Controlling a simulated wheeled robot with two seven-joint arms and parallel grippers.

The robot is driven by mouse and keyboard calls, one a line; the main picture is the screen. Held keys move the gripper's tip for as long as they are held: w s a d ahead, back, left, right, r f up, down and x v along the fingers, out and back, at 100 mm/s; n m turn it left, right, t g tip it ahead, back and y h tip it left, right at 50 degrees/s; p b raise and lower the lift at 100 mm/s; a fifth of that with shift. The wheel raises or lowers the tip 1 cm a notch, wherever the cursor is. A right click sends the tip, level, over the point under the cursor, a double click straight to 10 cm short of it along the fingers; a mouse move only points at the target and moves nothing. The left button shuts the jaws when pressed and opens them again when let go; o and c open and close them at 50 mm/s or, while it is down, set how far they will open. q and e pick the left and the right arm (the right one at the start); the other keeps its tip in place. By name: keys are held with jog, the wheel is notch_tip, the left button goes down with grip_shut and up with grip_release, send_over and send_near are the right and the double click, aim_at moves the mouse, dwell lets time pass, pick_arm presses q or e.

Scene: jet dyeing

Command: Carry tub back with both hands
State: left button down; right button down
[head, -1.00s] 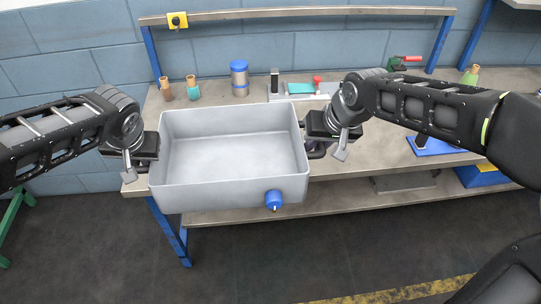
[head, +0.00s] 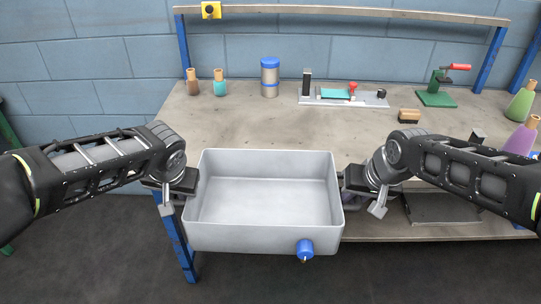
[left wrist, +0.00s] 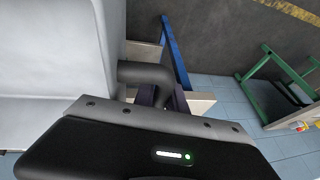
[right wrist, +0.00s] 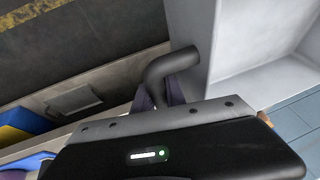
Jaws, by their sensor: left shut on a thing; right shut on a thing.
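The grey tub (head: 264,244) hangs in front of the workbench in the head view, about level and with no contents visible. A blue valve (head: 305,249) sticks out of its front wall. My left gripper (head: 184,180) is shut on the tub's left handle, and a dark bent handle (left wrist: 150,75) shows in the left wrist view. My right gripper (head: 350,182) is shut on the right handle, which shows in the right wrist view (right wrist: 165,68). The fingertips are mostly hidden by the gripper bodies. The tub wall also shows in the right wrist view (right wrist: 225,50).
The workbench (head: 240,125) has a clear front middle. Brown (head: 193,84) and teal (head: 220,84) bottles, a blue-lidded canister (head: 269,80), a tool tray (head: 345,98), a brush (head: 409,116) and a green press (head: 437,96) stand towards the back. A purple flask (head: 522,138) is at right.

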pick_arm(q)
jog(key=shift+f+b, duration=0.8)
jog(key=shift+f, duration=0.45)
